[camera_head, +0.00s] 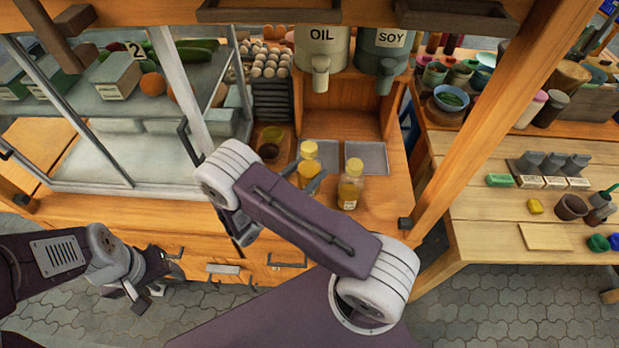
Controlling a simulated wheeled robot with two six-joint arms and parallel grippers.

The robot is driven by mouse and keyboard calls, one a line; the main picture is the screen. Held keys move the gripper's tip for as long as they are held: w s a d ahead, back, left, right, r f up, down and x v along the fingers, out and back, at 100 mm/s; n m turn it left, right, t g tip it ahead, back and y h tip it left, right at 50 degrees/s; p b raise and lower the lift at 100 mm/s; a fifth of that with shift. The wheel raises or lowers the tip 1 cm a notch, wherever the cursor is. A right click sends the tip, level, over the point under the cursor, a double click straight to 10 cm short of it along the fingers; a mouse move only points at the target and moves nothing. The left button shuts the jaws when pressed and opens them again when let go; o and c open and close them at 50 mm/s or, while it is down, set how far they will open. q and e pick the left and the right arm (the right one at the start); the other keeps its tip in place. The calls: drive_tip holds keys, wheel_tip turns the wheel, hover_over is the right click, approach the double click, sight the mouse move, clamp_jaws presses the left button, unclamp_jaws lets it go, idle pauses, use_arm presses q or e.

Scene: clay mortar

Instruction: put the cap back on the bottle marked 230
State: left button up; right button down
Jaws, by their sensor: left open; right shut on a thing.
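Two small bottles with yellow tops stand at the stall counter. The left bottle (308,165) has golden contents, and the fingers of my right gripper (307,177) are shut around its body. My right forearm hides the lower part of this bottle and most of the gripper. The right bottle (350,188) stands upright and free just to the right, with a pale label low on its front. The marks on both bottles are too small to read. No separate loose cap can be made out. My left gripper (139,297) is open and empty, low at the left, in front of the counter's drawers.
Two grey square trays (367,157) lie behind the bottles. OIL (321,48) and SOY (383,50) dispensers hang above. A glass display case (150,110) bounds the left. A side table (480,225) with goods stands right.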

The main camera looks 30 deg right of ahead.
sight(310, 179)
drive_tip(key=shift+f, duration=0.1)
wheel_tip(310, 179, down, 4)
drive_tip(key=shift+r, duration=0.1)
drive_tip(key=shift+f, duration=0.2)
drive_tip(key=shift+c, duration=1.8)
unclamp_jaws()
drive_tip(key=shift+r, duration=0.15)
